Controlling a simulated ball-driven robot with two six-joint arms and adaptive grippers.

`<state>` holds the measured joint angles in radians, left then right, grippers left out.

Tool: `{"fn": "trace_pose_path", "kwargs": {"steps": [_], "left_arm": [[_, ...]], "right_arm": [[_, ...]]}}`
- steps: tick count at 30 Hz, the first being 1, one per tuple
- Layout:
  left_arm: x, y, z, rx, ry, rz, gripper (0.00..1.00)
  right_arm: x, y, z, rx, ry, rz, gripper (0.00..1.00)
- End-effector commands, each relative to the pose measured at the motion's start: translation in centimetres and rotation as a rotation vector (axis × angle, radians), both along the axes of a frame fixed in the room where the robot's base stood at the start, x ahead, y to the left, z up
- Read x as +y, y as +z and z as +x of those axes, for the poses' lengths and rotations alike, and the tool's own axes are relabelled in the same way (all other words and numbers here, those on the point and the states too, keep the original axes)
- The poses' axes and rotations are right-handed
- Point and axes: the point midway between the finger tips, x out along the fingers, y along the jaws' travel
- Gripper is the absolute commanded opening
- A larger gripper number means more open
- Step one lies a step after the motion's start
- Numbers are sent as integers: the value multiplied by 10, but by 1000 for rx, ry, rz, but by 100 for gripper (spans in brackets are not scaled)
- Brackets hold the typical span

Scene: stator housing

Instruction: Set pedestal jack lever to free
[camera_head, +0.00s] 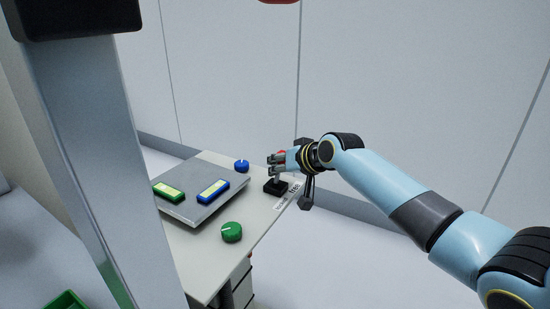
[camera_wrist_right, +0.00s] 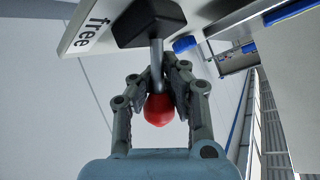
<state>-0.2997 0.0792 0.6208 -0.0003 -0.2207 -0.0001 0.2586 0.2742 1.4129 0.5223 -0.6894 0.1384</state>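The jack lever is a metal rod with a red ball knob on a black base (camera_head: 275,187), at the right edge of the grey table. In the right wrist view the red knob (camera_wrist_right: 160,109) sits between the fingers, and the rod (camera_wrist_right: 157,62) runs up to the black base. My right gripper (camera_head: 274,165) is closed around the lever, with its fingertips at the rod just past the knob. The lever looks roughly upright in the head view; its exact tilt is hard to tell. A "free" label (camera_wrist_right: 92,32) is printed beside the base. My left gripper is not in view.
A blue knob (camera_head: 242,166) and a green knob (camera_head: 232,232) stand on the table (camera_head: 203,272). A raised grey panel (camera_head: 195,210) holds a green display (camera_head: 168,192) and a blue display (camera_head: 213,191). Open floor lies right of the table.

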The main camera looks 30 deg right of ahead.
Motion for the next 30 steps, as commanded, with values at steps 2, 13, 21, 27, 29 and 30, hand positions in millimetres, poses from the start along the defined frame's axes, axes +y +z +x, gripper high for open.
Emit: {"fn": "trace_pose_path", "kwargs": {"steps": [2,13,21,27,29,30], "left_arm": [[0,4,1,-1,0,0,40],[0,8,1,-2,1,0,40],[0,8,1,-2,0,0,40],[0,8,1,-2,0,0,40],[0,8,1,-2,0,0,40],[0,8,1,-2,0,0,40]], "right_arm": [[-5,0,0,26,-4,35,0],[-10,-3,3,88,-5,142,0],[-11,-3,3,93,-6,153,0],[-11,-3,4,91,-6,153,0],[-11,-2,4,91,-6,153,9],[-11,-2,4,90,-6,152,14]]}}
